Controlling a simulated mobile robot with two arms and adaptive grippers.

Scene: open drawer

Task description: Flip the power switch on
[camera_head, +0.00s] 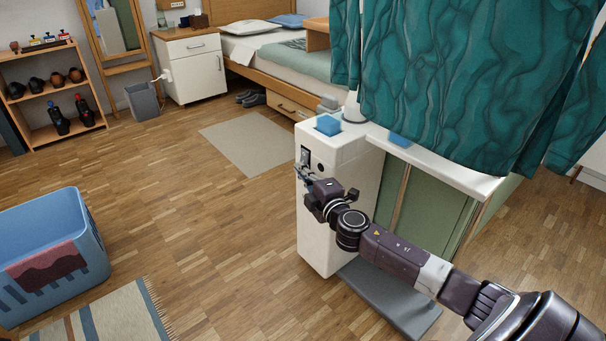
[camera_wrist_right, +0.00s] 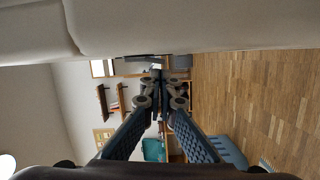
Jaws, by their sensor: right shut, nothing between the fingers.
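The power switch (camera_head: 305,155) is a small dark plate with a light part, high on the narrow face of a white cabinet (camera_head: 325,235). A round black spot sits beside it. My right gripper (camera_head: 303,174) is at this face, just below the switch; whether it touches the face or the switch I cannot tell. In the right wrist view my right gripper (camera_wrist_right: 160,78) has its fingertips together with nothing between them. A pale surface fills the top of that view, and I cannot make out the switch there. My left gripper is not in view.
A green curtain (camera_head: 460,75) hangs over the right side. A grey slab (camera_head: 390,300) lies at the cabinet's foot. A blue basket (camera_head: 45,225) stands at left.

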